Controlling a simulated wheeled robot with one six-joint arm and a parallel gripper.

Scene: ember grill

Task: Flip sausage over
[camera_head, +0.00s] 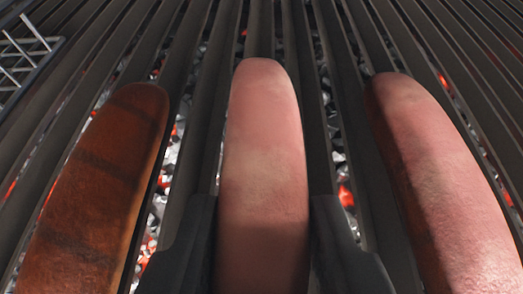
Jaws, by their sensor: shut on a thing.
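Three sausages lie lengthwise on the dark grill bars. The middle sausage (263,165) is pale pink on the side that shows. My gripper (263,215) is shut on it, with one dark finger against each side near the bottom of the picture. The left sausage (103,185) is brown with dark grill stripes. The right sausage (440,180) is pink, with a browned strip along its left side. The near ends of all three are cut off by the picture edge. The underside of the middle sausage is hidden.
The grill bars (260,28) run away from me, with grey and glowing red coals (345,190) in the gaps below. A metal wire rack (25,50) stands at the upper left. The bars beyond the sausages are clear.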

